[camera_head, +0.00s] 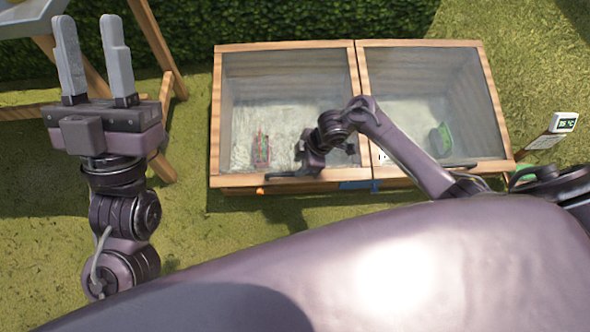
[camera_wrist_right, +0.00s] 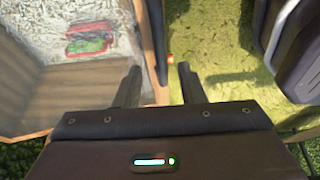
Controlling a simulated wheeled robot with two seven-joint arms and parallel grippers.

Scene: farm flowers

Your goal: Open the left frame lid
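The left frame lid (camera_head: 286,47) is a wood-edged clear pane on the left half of a wooden cold frame, and looks closed. My right gripper (camera_head: 275,177) is at its front wooden edge, left of the middle. In the right wrist view, the two fingers of the right gripper (camera_wrist_right: 159,72) are apart, with the wooden edge (camera_wrist_right: 150,35) running between or just beyond them; I cannot tell if they touch it. My left gripper (camera_head: 88,30) is open and empty, fingers pointing up, well left of the frame.
The right frame lid (camera_head: 420,43) also looks closed, with a green item (camera_head: 441,138) showing under it. A red and green item (camera_head: 262,150) shows through the left pane. A display post (camera_head: 563,122) stands at right, a wooden stand (camera_head: 150,40) at left. A hedge (camera_head: 230,18) runs behind.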

